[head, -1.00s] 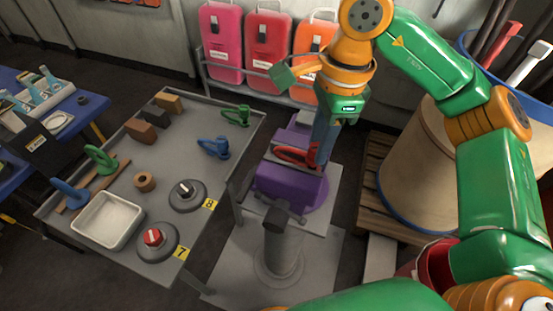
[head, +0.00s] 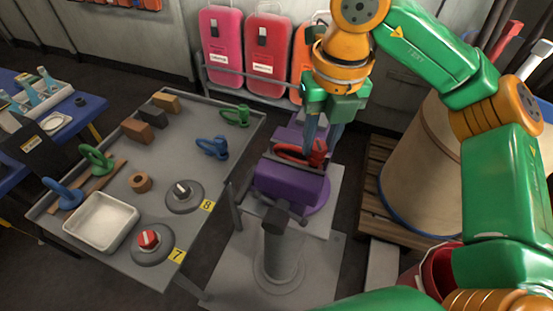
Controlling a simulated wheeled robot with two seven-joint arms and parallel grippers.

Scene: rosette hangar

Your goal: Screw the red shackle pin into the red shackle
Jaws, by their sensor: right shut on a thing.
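The red shackle (head: 288,151) sits in the purple vise (head: 290,184) on the pedestal right of the grey table. My right gripper (head: 318,147) comes down from above at the shackle's right end. Its fingers are shut on a red part there, which appears to be the red shackle pin (head: 319,154). The fingers partly hide the pin, so I cannot tell how deep it sits in the shackle. My left gripper is out of view.
The grey table (head: 150,185) holds blue and green shackles, small blocks, a white tray (head: 101,221) and two round knobs marked 7 and 8. A large drum (head: 420,170) on a pallet stands to the right. Pink and red cases (head: 267,55) stand behind the vise.

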